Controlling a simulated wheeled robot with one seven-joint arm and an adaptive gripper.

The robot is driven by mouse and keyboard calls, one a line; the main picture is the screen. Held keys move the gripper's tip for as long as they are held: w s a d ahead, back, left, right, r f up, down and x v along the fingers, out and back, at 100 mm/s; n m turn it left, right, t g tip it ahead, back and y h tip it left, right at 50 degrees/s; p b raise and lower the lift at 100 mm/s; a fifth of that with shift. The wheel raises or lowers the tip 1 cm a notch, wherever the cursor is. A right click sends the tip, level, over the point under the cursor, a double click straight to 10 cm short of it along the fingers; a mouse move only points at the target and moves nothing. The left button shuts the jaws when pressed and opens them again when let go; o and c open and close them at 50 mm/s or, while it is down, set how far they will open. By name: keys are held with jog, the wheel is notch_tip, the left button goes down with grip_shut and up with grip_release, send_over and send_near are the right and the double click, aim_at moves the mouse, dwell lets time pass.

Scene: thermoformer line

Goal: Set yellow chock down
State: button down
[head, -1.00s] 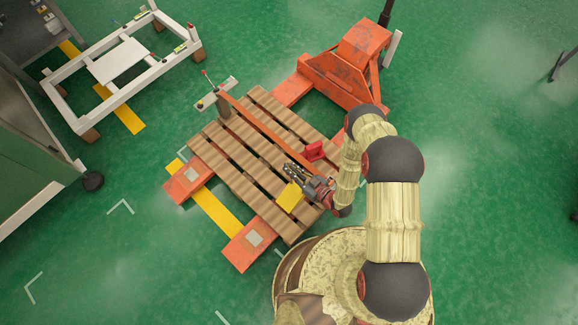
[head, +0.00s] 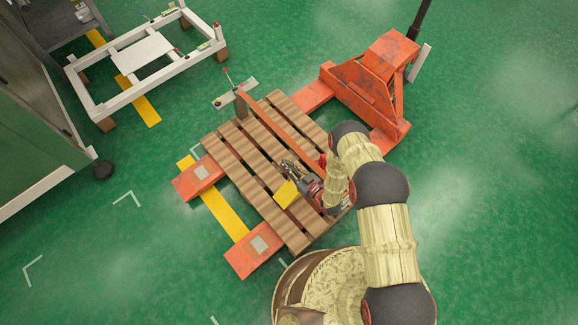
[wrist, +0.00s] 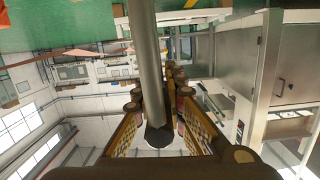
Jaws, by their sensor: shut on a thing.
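The yellow chock (head: 286,194) shows in the head view at my gripper, over the front part of the wooden pallet (head: 250,180). My gripper (head: 290,168) is shut on it above the slats. I cannot tell whether the chock touches the slats. In the wrist view, my gripper's fingers (wrist: 160,130) stand on either side of a grey bar (wrist: 146,60). I cannot tell from that view whether the bar belongs to the chock.
The pallet rests on an orange pallet jack (head: 375,80). An orange bar (head: 272,125) runs across the slats. A red object (head: 322,161) is mostly hidden by my arm. A white frame (head: 145,65) stands at the upper left. Green floor is open at right.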

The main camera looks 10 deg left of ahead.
notch_tip(320, 180, down, 3)
jog(key=shift+w+b, duration=0.1)
jog(key=shift+b, duration=0.45)
jog(key=c, duration=1.8)
grip_release()
jog(key=p+v, duration=0.4)
jog(key=v, duration=0.8)
